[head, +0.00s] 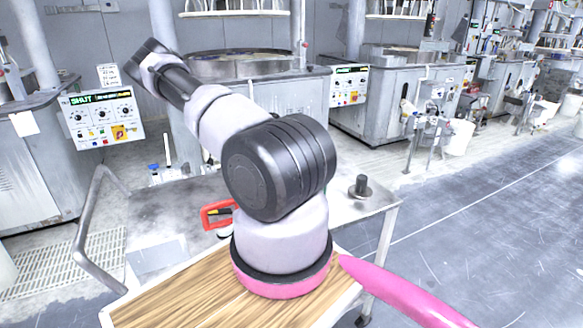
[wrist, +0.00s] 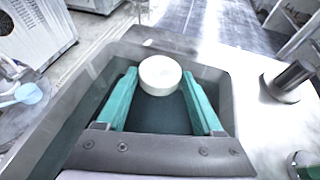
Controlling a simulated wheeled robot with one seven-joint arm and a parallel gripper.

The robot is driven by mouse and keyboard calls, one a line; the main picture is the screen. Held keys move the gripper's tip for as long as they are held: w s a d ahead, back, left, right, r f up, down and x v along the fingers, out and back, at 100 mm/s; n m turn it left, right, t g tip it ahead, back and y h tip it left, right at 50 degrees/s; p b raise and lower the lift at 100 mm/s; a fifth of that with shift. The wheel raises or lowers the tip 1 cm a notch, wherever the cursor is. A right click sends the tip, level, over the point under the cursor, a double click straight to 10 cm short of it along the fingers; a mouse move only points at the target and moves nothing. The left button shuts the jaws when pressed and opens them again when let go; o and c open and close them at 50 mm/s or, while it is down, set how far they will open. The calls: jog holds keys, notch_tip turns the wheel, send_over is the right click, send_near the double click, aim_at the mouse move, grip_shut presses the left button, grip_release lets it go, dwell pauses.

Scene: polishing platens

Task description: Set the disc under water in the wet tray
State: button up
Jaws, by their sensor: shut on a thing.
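A white round disc (wrist: 160,75) sits between the tips of my gripper's teal fingers (wrist: 160,92) in the wrist view. My gripper is shut on it. A grey tray (wrist: 226,100) with raised walls surrounds the disc and fingers in that picture, its inside dark teal. I cannot tell the water level, or whether the disc touches the tray floor. In the head view my arm hides the tray and disc, and the gripper does not show.
A metal table (head: 375,208) carries a dark knobbed weight (head: 360,187), which also stands right of the tray in the wrist view (wrist: 288,80). A red-framed item (head: 216,214) lies by my arm. Polishing machines (head: 375,110) stand behind. Floor at right is open.

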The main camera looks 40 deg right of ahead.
jog(key=shift+f, duration=2.3)
jog(key=shift+f, duration=0.15)
jog(key=o, duration=1.4)
jog(key=shift+o, duration=0.2)
